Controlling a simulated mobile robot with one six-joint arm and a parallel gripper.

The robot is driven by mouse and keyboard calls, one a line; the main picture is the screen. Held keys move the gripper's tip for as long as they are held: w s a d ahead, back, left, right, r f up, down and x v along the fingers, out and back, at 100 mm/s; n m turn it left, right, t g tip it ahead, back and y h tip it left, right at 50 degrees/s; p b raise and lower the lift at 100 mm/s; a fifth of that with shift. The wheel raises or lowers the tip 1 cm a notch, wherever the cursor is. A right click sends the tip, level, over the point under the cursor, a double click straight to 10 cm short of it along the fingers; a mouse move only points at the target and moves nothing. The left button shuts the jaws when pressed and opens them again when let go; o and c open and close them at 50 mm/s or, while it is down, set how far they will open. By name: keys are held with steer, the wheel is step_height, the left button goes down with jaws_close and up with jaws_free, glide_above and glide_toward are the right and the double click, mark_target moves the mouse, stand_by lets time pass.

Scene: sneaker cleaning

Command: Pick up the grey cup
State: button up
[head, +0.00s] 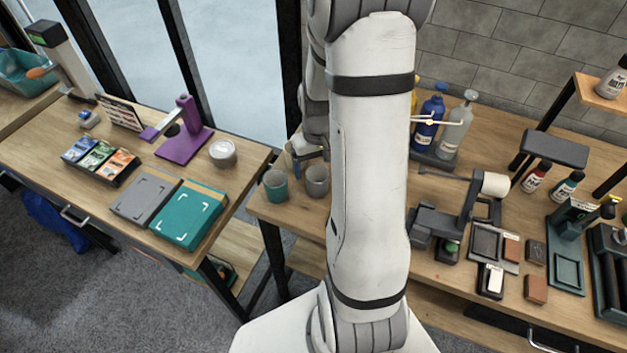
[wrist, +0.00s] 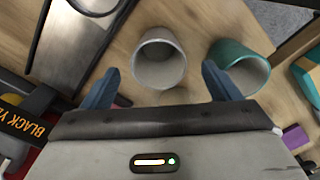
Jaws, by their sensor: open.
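The grey cup (head: 317,181) stands upright on the wooden table, just left of my arm in the head view. In the wrist view the grey cup (wrist: 159,60) lies ahead, its open mouth showing, between the lines of the two fingers. My gripper (wrist: 160,82) is open and empty, with one blue finger on each side. The cup appears a little beyond the fingertips and apart from them. A teal cup (head: 276,185) stands beside the grey one; in the wrist view the teal cup (wrist: 240,66) sits close to the right finger.
Blue (head: 428,118) and grey (head: 455,125) pump bottles stand at the back. A black tape-holder-like device (head: 440,222) is right of my arm. A gap separates this table from the left table (head: 95,188).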

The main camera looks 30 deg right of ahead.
mark_target(318, 179)
steer(key=shift+d+f+p, duration=0.1)
steer(key=shift+f+p, duration=0.5)
steer(key=shift+f, duration=2.25)
steer(key=shift+c, duration=0.3)
steer(key=c, duration=1)
steer(key=shift+o, duration=0.2)
